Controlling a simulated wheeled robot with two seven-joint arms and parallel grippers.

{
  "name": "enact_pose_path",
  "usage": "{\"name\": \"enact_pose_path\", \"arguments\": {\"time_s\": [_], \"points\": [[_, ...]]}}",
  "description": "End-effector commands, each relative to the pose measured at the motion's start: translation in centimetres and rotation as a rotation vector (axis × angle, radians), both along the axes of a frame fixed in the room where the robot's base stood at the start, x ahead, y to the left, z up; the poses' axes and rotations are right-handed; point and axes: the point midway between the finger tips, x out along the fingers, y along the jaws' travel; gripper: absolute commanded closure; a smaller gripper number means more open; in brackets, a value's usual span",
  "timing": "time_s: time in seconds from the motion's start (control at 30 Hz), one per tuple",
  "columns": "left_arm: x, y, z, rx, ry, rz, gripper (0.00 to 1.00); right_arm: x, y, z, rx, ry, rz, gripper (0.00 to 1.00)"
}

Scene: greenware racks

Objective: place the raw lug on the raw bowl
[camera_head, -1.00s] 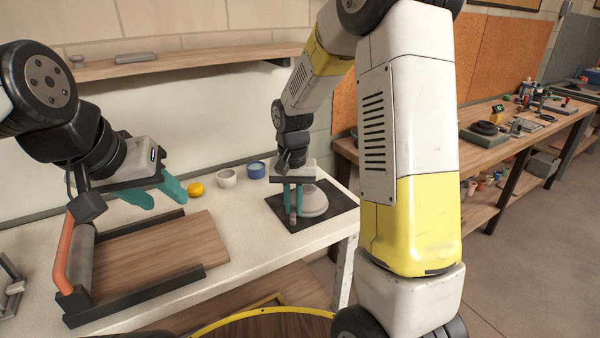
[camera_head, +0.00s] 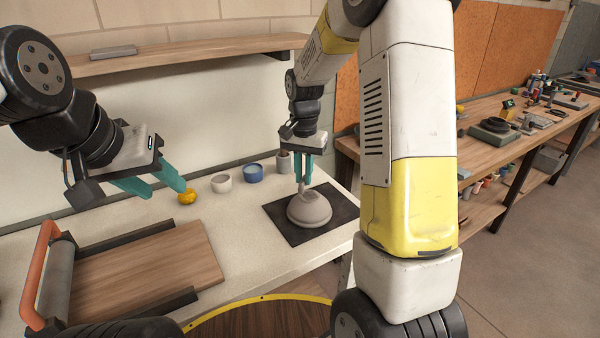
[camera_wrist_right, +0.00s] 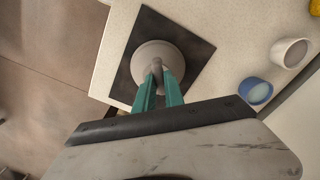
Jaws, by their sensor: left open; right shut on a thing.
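The raw bowl (camera_head: 309,211) is a pale grey dome resting on a dark square mat (camera_head: 283,222); it also shows in the right wrist view (camera_wrist_right: 145,57). My right gripper (camera_head: 304,181) points down above the bowl with its teal fingers shut on the raw lug (camera_head: 300,187), a small grey piece. In the right wrist view the lug (camera_wrist_right: 157,66) sits between the fingertips, over the bowl. I cannot tell whether it touches the bowl. My left gripper (camera_head: 167,193) is open and empty, left of the bowl.
A yellow sponge-like piece (camera_head: 187,198), a white cup (camera_head: 221,183), a blue cup (camera_head: 253,173) and a grey pot (camera_head: 284,160) stand along the back. A wooden board (camera_head: 150,265) and a roller with an orange handle (camera_head: 40,270) are at left.

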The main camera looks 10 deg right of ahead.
Motion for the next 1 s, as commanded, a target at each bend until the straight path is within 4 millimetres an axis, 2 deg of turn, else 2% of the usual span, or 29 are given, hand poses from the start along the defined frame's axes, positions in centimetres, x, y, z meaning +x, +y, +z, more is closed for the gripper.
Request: {"name": "enact_pose_path", "arguments": {"time_s": [0.33,0.53,0.9,0.93,1.0], "points": [[0.0,0.0,0.0,0.000,0.000,0.000,0.55,1.7,-2.4,-0.5,0.000,0.000,-0.001,1.00],[0.0,0.0,0.0,0.000,0.000,0.000,0.55,1.6,-2.2,-3.6,0.001,0.003,0.001,1.00],[0.0,0.0,0.0,0.000,0.000,0.000,0.55,1.6,-2.2,-4.1,0.000,0.000,0.001,1.00],[0.0,0.0,0.0,0.000,0.000,0.000,0.55,1.6,-2.2,-4.1,0.001,0.000,0.001,0.83],[0.0,0.0,0.0,0.000,0.000,0.000,0.55,1.6,-2.2,-4.1,0.001,0.000,0.001,0.69]]}}
